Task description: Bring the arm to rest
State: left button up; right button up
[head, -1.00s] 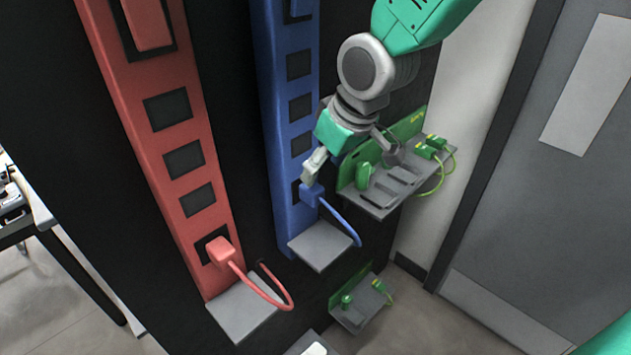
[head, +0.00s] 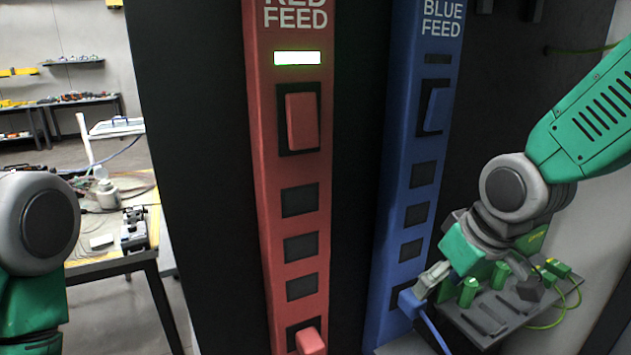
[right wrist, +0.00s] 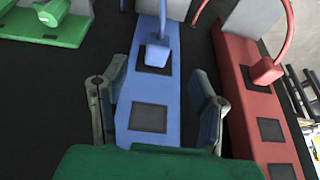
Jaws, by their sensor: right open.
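My right gripper (head: 481,283) is open and empty in front of the lower part of the blue feed strip (head: 421,175). In the right wrist view its two fingers (right wrist: 156,108) stand apart over the blue strip, with the blue plug (right wrist: 157,52) beyond them, not between them. The blue plug (head: 408,303) sits in the lowest visible blue socket with its cable hanging down. The red feed strip (head: 262,190) has a red plug (head: 310,342) in its low socket. Part of my left arm shows at the left edge; its gripper is out of view.
A grey shelf (head: 490,325) with green parts and cables stands close by the right gripper. The red strip's indicator (head: 297,58) is lit white; the blue one (head: 437,59) is dark. A cluttered workbench (head: 110,262) stands at left. The dark panel lies between the strips.

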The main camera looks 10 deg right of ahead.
jog(key=s+d+f+m+g+b, duration=0.15)
jog(key=s+f, duration=0.25)
jog(key=f, duration=0.8)
jog(key=s+f+g+b, duration=0.15)
jog(key=s+f, duration=0.35)
jog(key=f, duration=0.7)
jog(key=s+d+f+m+h+b, duration=0.1)
jog(key=s+d+f+b, duration=0.2)
jog(key=s+f, duration=1.1)
jog(key=shift+s+g+h, duration=0.3)
jog(key=shift+s, duration=0.35)
jog(key=shift+w+m, duration=0.15)
jog(key=shift+m, duration=0.1)
